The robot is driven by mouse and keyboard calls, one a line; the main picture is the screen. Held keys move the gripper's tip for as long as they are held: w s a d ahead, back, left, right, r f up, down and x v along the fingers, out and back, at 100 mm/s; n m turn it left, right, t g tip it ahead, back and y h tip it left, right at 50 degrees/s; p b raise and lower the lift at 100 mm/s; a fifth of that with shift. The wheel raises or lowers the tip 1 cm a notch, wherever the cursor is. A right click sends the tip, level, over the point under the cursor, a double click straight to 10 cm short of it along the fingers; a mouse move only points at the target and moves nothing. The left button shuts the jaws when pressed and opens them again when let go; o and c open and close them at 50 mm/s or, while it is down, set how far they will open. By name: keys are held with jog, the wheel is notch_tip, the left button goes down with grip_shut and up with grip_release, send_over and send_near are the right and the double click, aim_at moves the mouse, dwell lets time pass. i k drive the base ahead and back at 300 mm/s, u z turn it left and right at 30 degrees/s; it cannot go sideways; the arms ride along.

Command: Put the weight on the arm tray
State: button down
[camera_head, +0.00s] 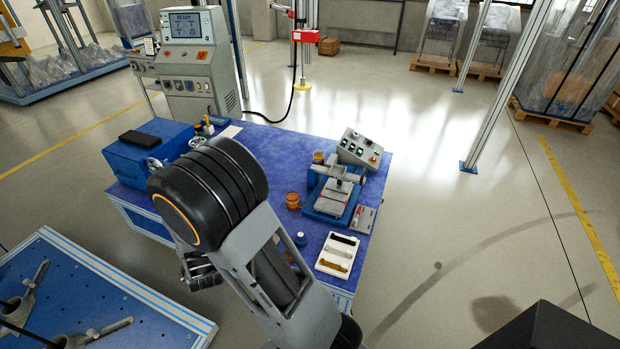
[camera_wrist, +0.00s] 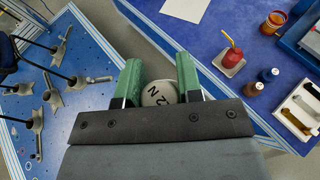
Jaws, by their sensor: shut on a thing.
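My gripper (camera_wrist: 159,76) has green fingers and is shut on a round pale grey weight (camera_wrist: 158,94) in the wrist view. Dark lettering shows on the weight, which sits between the fingers, partly hidden by the dark gripper body. In the head view my gripper (camera_head: 200,272) is mostly hidden behind my arm, and the weight cannot be made out. It is held near the gap between the blue workbench (camera_wrist: 205,40) and the perforated blue table (camera_wrist: 85,45). I cannot identify the arm tray in either view.
The workbench carries a blue box (camera_head: 135,155), a vise-like fixture (camera_head: 335,190), a control box (camera_head: 360,150) and a white tool tray (camera_head: 325,268). A red oil can (camera_wrist: 233,57) and small bottles stand there too. A console (camera_head: 195,60) stands behind. Floor on the right is open.

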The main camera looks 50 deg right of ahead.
aim_at(337, 172)
jog(key=k, duration=1)
jog(key=z, duration=2.5)
jog(key=i, duration=4.45)
jog(key=u, duration=0.05)
